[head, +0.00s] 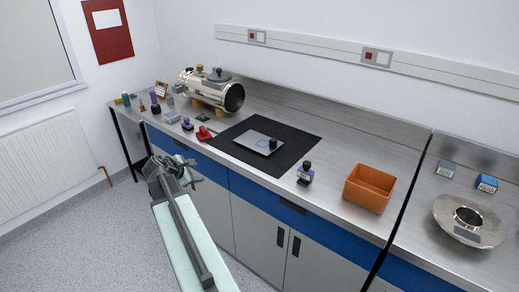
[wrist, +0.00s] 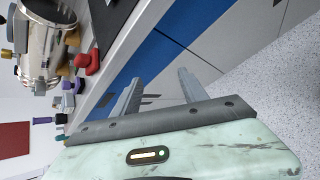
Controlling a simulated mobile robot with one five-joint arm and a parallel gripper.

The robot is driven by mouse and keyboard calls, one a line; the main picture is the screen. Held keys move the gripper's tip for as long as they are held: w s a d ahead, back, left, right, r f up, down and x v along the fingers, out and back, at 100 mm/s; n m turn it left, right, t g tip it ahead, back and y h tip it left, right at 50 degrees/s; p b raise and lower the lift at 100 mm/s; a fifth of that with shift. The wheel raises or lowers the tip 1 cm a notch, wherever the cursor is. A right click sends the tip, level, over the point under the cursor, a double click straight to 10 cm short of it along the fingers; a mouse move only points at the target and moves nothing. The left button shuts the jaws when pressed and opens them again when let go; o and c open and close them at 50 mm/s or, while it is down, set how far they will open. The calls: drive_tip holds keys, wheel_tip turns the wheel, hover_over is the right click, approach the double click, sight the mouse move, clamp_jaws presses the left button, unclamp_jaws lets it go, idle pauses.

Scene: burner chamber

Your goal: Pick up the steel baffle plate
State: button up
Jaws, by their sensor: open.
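A flat grey steel plate (head: 254,141) with a black knob and a thin blue outline on top lies on the black mat (head: 295,137) on the bench; I take it for the baffle plate. My gripper (head: 190,172) is in front of the bench, left of and lower than the plate in the head view, apart from it. In the wrist view the two fingers of my gripper (wrist: 157,82) are apart with nothing between them. They point at the blue and grey cabinet fronts. The plate does not show in the wrist view.
A steel cylinder chamber (head: 208,91), a red clamp-like part (head: 204,133) and several small items stand left of the mat. The floor ahead is clear.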

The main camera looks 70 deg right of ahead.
sight(271, 142)
drive_tip(key=s+d+r+n+h, duration=0.1)
drive_tip(key=s+d, duration=0.3)
drive_tip(key=d, duration=0.1)
drive_tip(key=s+d+r+n+g+h, duration=0.1)
drive_tip(key=s+d+n, duration=0.1)
drive_tip(key=s+d, duration=0.2)
drive_tip(key=s+d+r+n+g+h+b, duration=0.1)
drive_tip(key=s+d, duration=0.3)
drive_tip(key=d, duration=0.3)
drive_tip(key=shift+d+r+n, duration=0.25)
drive_tip(key=shift+r+n, duration=0.05)
drive_tip(key=shift+r, duration=0.1)
drive_tip(key=s+d, duration=0.2)
drive_tip(key=s, duration=0.1)
drive_tip(key=s+d+r+n+g, duration=0.1)
drive_tip(key=s+d, duration=0.1)
drive_tip(key=s, duration=0.1)
drive_tip(key=s+d+r+g+h, duration=0.1)
drive_tip(key=s+d, duration=0.1)
drive_tip(key=s, duration=0.1)
drive_tip(key=shift+s+d+b, duration=0.1)
drive_tip(key=shift+d+b, duration=0.05)
drive_tip(key=shift+b, duration=0.25)
drive_tip(key=shift+b+x, duration=0.4)
drive_tip(key=shift+x, duration=0.85)
drive_tip(key=b+x, duration=0.1)
drive_tip(key=x, duration=0.4)
drive_tip(key=shift+d, duration=0.15)
drive_tip(key=shift+r, duration=0.1)
clamp_jaws()
